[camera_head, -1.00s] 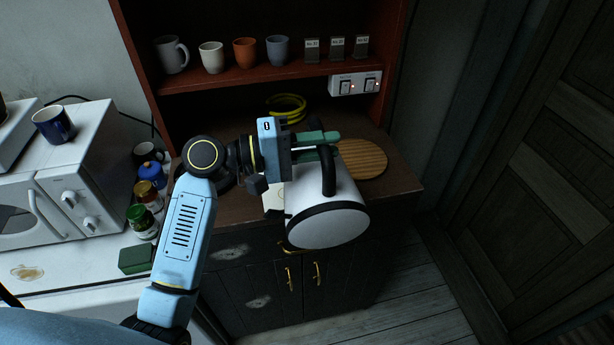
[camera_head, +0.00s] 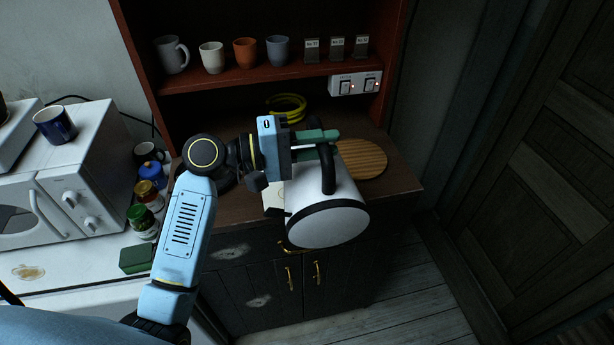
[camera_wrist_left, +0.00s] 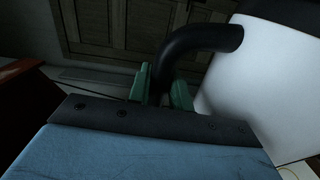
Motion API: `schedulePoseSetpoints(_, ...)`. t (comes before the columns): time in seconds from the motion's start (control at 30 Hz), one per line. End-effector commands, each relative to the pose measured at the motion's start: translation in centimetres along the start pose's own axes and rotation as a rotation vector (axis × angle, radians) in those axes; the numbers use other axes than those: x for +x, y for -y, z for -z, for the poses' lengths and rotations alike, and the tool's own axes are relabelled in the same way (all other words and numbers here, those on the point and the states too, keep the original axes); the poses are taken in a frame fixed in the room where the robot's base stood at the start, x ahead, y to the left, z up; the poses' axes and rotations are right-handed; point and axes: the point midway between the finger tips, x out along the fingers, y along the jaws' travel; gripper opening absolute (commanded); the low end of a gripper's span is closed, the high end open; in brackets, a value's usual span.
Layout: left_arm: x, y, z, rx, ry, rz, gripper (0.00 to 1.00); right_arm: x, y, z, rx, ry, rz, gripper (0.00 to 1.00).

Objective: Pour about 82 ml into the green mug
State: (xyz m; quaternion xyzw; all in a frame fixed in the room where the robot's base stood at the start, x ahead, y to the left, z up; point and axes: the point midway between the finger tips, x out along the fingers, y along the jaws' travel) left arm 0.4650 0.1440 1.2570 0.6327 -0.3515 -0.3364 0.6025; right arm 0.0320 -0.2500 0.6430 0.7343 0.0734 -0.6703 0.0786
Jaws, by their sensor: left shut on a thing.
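My left gripper (camera_head: 318,144) has green fingers shut on the black handle of a white kettle (camera_head: 332,212). The kettle is held over the front of the dark cabinet, tilted, with its black-rimmed round base turned towards the head camera. In the left wrist view the kettle's white body (camera_wrist_left: 270,85) and black handle (camera_wrist_left: 200,42) show, with the green fingers (camera_wrist_left: 166,88) on either side of the handle. The kettle's spout and whatever lies beneath it are hidden. I see no green mug in either view. My right gripper is not in view.
A round wooden board (camera_head: 362,159) lies on the cabinet top behind the kettle. A yellow coil (camera_head: 287,106) is at the back. Several cups, including an orange cup (camera_head: 245,53), stand on the red-brown shelf. A microwave (camera_head: 75,170) and jars (camera_head: 145,220) stand at left.

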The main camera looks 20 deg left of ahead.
Motion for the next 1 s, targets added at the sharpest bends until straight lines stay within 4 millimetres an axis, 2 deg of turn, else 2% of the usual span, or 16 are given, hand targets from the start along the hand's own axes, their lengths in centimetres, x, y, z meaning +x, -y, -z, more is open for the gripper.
schedulePoseSetpoints(0.77, 0.0, -0.6, 0.4, -0.015, -0.001, -0.008, 0.0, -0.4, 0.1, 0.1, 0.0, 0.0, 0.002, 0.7)
schedulePoseSetpoints(0.87, 0.0, -0.1, 0.0, 0.0, 0.0, -0.009, 0.0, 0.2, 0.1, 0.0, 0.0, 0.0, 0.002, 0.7)
schedulePoseSetpoints(1.0, 0.0, 1.0, -1.7, 0.075, -0.001, -0.008, 0.0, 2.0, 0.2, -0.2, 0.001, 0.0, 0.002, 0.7)
